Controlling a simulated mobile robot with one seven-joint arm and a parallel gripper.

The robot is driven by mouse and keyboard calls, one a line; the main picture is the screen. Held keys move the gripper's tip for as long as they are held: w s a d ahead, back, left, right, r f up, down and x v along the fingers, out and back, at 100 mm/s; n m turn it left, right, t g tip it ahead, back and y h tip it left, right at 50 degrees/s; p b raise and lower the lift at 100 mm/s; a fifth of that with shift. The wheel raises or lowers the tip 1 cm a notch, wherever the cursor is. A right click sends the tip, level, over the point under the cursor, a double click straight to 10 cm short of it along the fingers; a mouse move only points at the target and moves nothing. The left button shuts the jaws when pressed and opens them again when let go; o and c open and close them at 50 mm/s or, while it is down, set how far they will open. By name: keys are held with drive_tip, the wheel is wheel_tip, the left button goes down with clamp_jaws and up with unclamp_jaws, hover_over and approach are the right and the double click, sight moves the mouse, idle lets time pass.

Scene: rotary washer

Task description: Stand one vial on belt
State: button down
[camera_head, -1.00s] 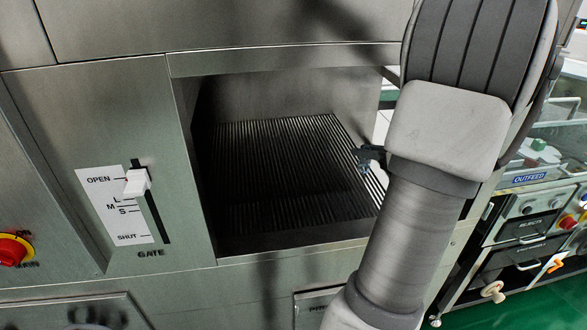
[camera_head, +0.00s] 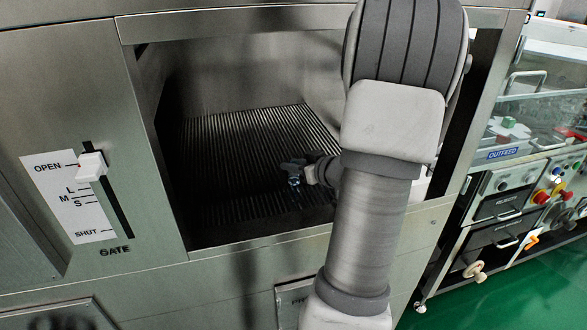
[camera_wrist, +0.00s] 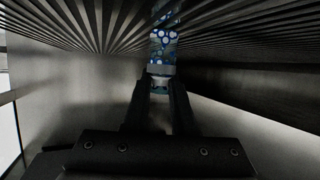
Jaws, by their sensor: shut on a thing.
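My gripper (camera_head: 293,172) is inside the washer opening, over the right part of the dark ribbed belt (camera_head: 225,145). The vial points away from the fingers toward the ribs of the belt (camera_wrist: 100,25). In the head view the vial (camera_head: 295,185) is small and dark below the fingers; whether its base touches the belt cannot be told.
The metal opening has a lower front lip (camera_head: 270,243) and side walls close around my arm. A gate lever (camera_head: 92,166) at the left stands near OPEN. An outfeed unit (camera_head: 510,170) is at the right. The belt's left and back parts look clear.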

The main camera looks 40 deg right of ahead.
drive_tip(key=shift+f, duration=0.15)
drive_tip(key=c, duration=0.7)
unclamp_jaws()
drive_tip(key=shift+c, duration=0.2)
drive_tip(key=shift+r, duration=0.25)
drive_tip(key=shift+s+r, duration=0.15)
drive_tip(key=shift+s, duration=0.1)
drive_tip(key=p+v, duration=0.3)
drive_tip(key=v, duration=0.8)
drive_tip(key=shift+s, duration=0.25)
drive_tip(key=shift+w+r, duration=0.1)
